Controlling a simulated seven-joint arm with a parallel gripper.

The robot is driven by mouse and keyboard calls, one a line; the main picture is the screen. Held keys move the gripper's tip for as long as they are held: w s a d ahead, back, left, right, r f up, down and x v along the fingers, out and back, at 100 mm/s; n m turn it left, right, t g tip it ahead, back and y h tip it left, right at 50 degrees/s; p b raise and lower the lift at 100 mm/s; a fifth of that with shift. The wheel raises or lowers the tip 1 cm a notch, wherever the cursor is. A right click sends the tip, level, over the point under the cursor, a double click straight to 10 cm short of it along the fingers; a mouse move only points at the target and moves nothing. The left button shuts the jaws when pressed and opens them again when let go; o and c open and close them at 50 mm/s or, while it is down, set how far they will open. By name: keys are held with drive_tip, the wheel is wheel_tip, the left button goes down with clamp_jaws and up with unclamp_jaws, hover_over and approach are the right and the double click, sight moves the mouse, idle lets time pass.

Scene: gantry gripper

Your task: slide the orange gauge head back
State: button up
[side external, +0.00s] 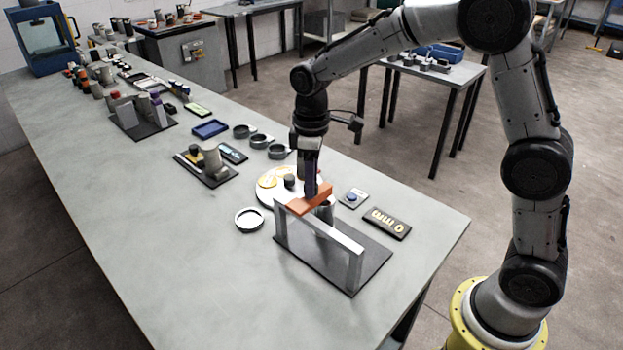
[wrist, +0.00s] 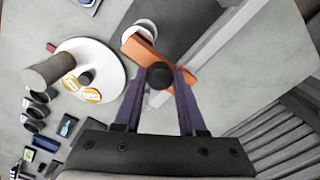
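The orange gauge head (side external: 312,199) sits on the grey beam (side external: 322,228) of a small gantry, at the beam's far left end in the side view. It also shows in the wrist view (wrist: 140,50), with a dark round knob (wrist: 160,75) on it. My gripper (side external: 311,193) points down at the head from above. In the wrist view the purple fingers of my gripper (wrist: 161,78) lie on both sides of the knob and appear to touch it. The exact contact is partly hidden by the knob.
The gantry stands on a dark base plate (side external: 365,262). A white round plate (side external: 268,193) with yellow discs and a white ring (side external: 249,219) lie close to its left. A dark "0 mm" sign (side external: 387,223) lies right. The bench front is clear.

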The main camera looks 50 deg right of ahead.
clamp_jaws()
idle(0.9)
